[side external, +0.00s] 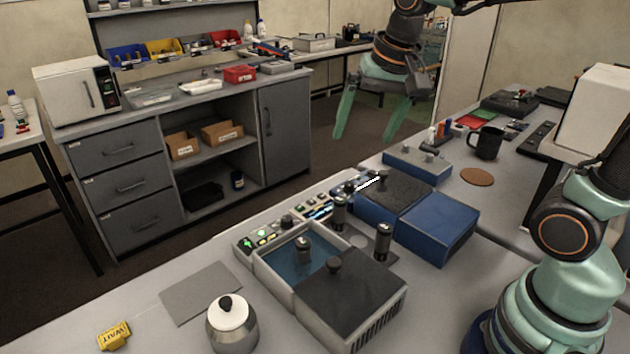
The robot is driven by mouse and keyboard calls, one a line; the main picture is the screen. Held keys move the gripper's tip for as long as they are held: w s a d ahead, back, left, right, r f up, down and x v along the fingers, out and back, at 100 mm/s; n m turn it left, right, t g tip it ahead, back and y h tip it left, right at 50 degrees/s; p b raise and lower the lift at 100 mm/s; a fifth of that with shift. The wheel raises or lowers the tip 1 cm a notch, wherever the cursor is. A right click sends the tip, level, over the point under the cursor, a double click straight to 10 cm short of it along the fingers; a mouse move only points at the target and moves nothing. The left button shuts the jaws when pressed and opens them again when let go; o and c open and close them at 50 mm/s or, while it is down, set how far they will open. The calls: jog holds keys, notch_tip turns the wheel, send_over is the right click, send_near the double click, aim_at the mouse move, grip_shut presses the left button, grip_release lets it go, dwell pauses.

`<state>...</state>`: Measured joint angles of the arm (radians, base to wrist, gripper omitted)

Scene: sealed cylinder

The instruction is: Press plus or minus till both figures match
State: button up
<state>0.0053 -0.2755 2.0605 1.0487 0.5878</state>
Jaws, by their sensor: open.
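A grey water bath (256,262) with a black lid stands on the near table, with a dark cylinder (303,250) in its blue water. A panel with a green lit display (248,242) and small lit buttons runs along its back left edge. Behind it, a second panel with a blue lit display (320,211) and buttons belongs to the row of devices. The figures and any plus or minus marks are too small to read. My gripper (366,137) is open and empty, its green fingers pointing down, high above the devices and apart from them.
Dark upright cylinders (383,240) stand beside the bath. A blue box (440,232) and a grey-blue box (418,165) sit behind. A white-lidded pot (232,325), grey mat (200,292) and yellow WAIT tag (114,336) lie in front. A black mug (487,143) stands farther back.

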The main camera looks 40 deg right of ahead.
jog(key=s+f+n+t, duration=0.2)
jog(key=s+n, duration=0.4)
jog(key=s, duration=0.1)
jog(key=shift+s+f+n, duration=0.2)
jog(key=shift+f+n, duration=0.05)
jog(key=shift+n, duration=0.15)
jog(key=shift+a, duration=0.1)
grip_shut()
dwell(1.1)
